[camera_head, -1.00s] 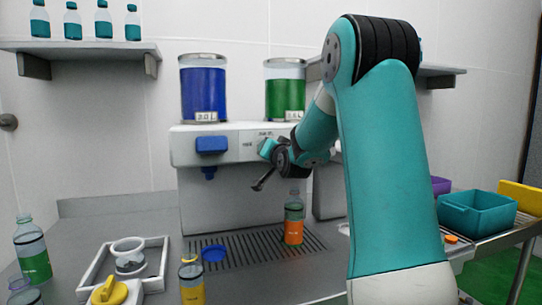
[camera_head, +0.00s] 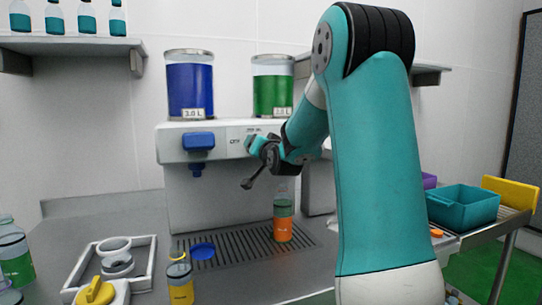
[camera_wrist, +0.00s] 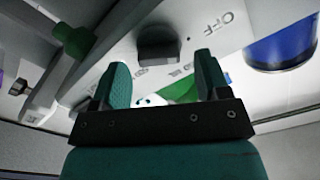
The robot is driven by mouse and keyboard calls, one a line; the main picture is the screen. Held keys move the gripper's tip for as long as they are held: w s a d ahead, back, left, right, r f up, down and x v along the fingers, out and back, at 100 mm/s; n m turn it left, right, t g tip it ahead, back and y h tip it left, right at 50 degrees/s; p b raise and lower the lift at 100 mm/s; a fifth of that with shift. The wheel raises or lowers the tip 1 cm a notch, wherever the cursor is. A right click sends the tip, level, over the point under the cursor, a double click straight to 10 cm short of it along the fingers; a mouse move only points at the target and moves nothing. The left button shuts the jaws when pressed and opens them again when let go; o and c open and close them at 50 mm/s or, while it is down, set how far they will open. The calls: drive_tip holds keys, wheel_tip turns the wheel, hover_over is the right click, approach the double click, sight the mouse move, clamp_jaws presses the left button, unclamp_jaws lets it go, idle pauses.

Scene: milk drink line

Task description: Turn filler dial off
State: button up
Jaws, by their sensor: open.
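The filler (camera_head: 205,200) is a white machine with a blue tank and a green tank on top. A dark, blocky knob, which looks like the dial, shows in the wrist view (camera_wrist: 157,45) just beyond my fingertips, near inverted OFF lettering. My gripper (camera_head: 257,145) is at the right part of the filler's front panel and covers the knob in the head view. In the wrist view my gripper (camera_wrist: 162,72) has its two green fingers apart, with nothing held between them. The exact gap to the knob is unclear.
A bottle with an orange label (camera_head: 283,222) stands on the drip grate below my gripper. A blue dispenser (camera_head: 198,142) juts out to the left. A blue cap (camera_head: 203,251), a yellow-labelled bottle (camera_head: 180,285) and a white tray (camera_head: 148,268) are in front. A teal crate (camera_head: 463,207) is at right.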

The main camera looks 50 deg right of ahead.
drive_tip(key=b+v, duration=0.3)
drive_tip(key=v, duration=1.2)
drive_tip(key=shift+s+a, duration=0.2)
drive_tip(key=shift+s, duration=0.15)
drive_tip(key=w+a+f+n+g+y+p, duration=0.1)
drive_tip(key=a+f+n+g+y, duration=0.2)
drive_tip(key=a, duration=0.5)
drive_tip(key=w+a+f+n+y+p, duration=0.1)
drive_tip(key=a+f+n+y, duration=0.1)
drive_tip(key=a+n+y, duration=0.45)
drive_tip(key=w+a+f+g+y+p, duration=0.1)
drive_tip(key=a+f+g+y, duration=0.15)
drive_tip(key=a, duration=0.65)
drive_tip(key=s+a+f+n+g+y+p, duration=0.1)
drive_tip(key=s+a+f+n+g, duration=0.1)
drive_tip(key=s+a+n+g, duration=0.3)
drive_tip(key=s+a+f+n+g+p, duration=0.1)
drive_tip(key=s+a+n+g, duration=0.3)
drive_tip(key=s+a, duration=0.4)
drive_tip(key=s+f, duration=0.1)
drive_tip(key=s, duration=0.2)
drive_tip(key=shift+a+f+n+g+y, duration=0.3)
drive_tip(key=shift+f+n+g+y, duration=0.05)
drive_tip(key=shift+y, duration=0.05)
